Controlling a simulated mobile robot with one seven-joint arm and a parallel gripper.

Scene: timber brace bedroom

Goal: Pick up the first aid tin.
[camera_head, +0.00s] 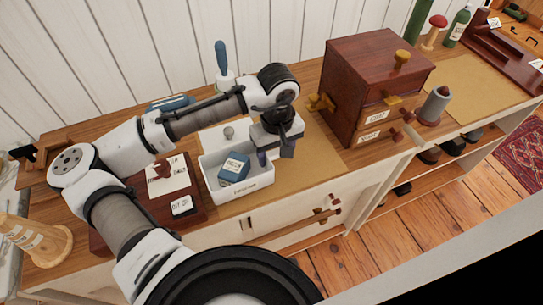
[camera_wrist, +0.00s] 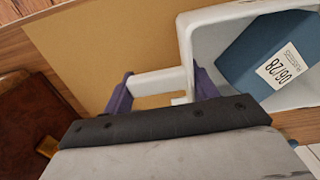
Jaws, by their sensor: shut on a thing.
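The first aid tin appears to be the white open-topped box (camera_head: 246,198) on the counter, with small unreadable lettering on its front. A blue box (camera_head: 234,168) lies tilted inside it; its label reads 06/28 in the wrist view (camera_wrist: 282,60). My gripper (camera_head: 276,152) is at the tin's right side, pointing down. In the wrist view my purple fingers (camera_wrist: 160,90) are closed on a white bar (camera_wrist: 158,82) beside the tin's wall (camera_wrist: 187,35), seemingly its side handle. I cannot tell whether the tin is clear of the counter.
A white panel with a knob (camera_head: 229,132) is just behind the tin. A dark red board with labels (camera_head: 155,200) is close on the left. A reddish wooden drawer cabinet (camera_head: 370,75) stands to the right, with a grey cylinder (camera_head: 434,105) beside it. Tan mat (camera_head: 320,150) lies bare between.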

